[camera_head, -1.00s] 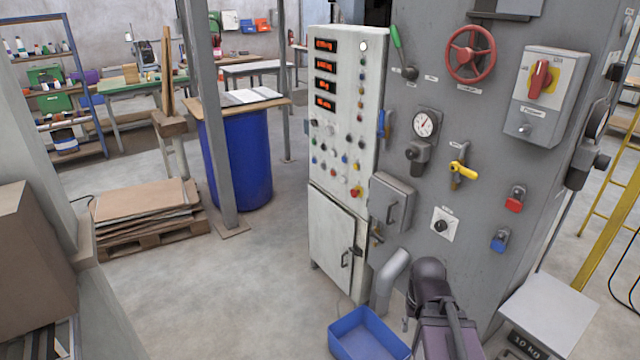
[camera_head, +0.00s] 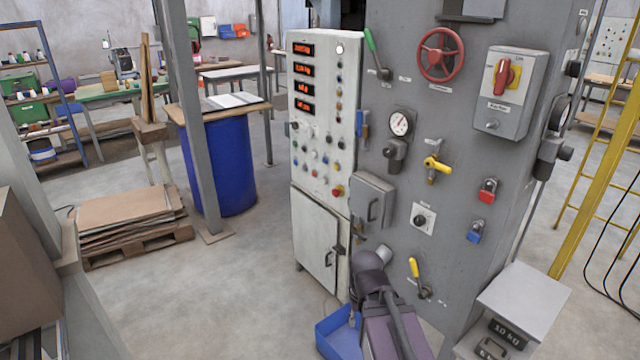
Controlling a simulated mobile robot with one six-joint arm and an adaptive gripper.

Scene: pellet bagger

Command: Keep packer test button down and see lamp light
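A white control cabinet (camera_head: 320,140) stands at centre, with several red digital displays (camera_head: 303,77) and many small coloured buttons, knobs and lamps on its face. A round whitish lamp (camera_head: 339,48) is at its top right and looks pale. Labels are too small to read, so I cannot tell which control is the packer test button or which lamp belongs to it. My dark purple arm rises at bottom centre in front of the machine. My gripper is not visible.
A grey machine column (camera_head: 450,120) carries a red handwheel (camera_head: 441,53), a gauge (camera_head: 401,122), a red-yellow switch (camera_head: 503,77) and yellow levers. A blue bin (camera_head: 338,335) lies below. A scale platform (camera_head: 523,297) is at right. Open floor (camera_head: 235,285) lies left of the cabinet.

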